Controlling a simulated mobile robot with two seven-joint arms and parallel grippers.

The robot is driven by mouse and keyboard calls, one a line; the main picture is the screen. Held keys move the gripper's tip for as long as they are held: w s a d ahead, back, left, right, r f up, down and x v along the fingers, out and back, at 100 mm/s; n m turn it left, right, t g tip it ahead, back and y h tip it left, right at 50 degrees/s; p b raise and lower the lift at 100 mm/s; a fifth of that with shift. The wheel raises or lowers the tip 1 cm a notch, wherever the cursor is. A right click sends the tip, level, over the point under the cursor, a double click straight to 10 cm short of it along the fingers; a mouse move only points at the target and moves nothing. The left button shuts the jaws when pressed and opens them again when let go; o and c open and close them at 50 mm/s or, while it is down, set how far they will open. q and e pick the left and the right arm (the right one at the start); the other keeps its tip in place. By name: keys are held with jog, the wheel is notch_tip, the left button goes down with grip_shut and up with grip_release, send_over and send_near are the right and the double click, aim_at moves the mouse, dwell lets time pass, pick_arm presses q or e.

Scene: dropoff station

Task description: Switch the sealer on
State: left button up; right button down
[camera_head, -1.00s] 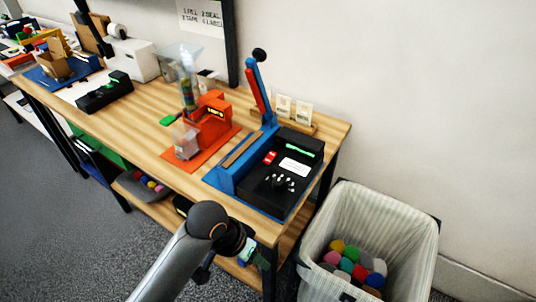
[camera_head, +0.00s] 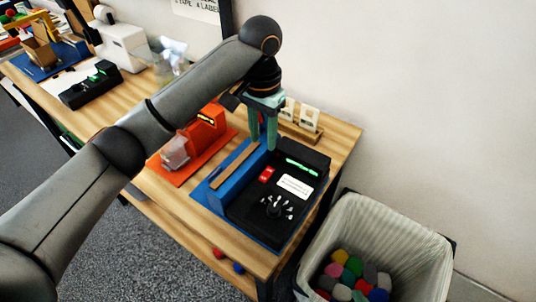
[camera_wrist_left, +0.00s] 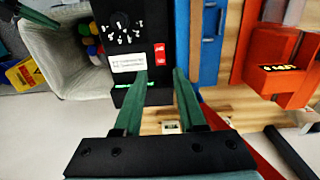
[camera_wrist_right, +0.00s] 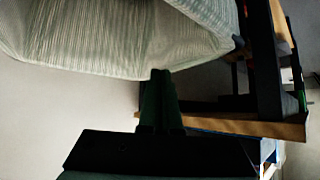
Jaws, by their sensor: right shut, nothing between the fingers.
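The sealer is a black box (camera_head: 262,221) on a blue base at the right end of the table. Its top carries a red switch (camera_head: 266,174), a white label, a dark knob with white marks and a green strip (camera_head: 301,167). The red switch (camera_wrist_left: 158,54) also shows in the left wrist view. My left gripper (camera_head: 264,143) points down above the sealer's rear part, with its green fingers apart and empty. In the left wrist view its fingertips (camera_wrist_left: 162,74) lie near the label and switch; I cannot tell their height. My right gripper (camera_wrist_right: 160,75) is shut and empty.
An orange machine (camera_head: 206,128) stands left of the sealer. A small wooden rack (camera_head: 300,132) with white cards stands behind it. A lined bin (camera_head: 338,225) with colored pieces stands right of the table. My left arm hides part of the table.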

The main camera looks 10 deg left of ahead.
jog(key=shift+s+f, duration=0.2)
jog(key=shift+s, duration=0.3)
jog(key=shift+s+f, duration=0.2)
jog(key=shift+s, duration=0.3)
pick_arm(q)
send_near(263, 177)
notch_tip(263, 177, down, 6)
jog(key=shift+s+f, duration=0.1)
pick_arm(e)
jog(key=shift+w, duration=0.15)
pick_arm(q)
jog(key=shift+f, duration=0.75)
pick_arm(e)
jog(key=shift+r, duration=0.1)
pick_arm(q)
grip_shut()
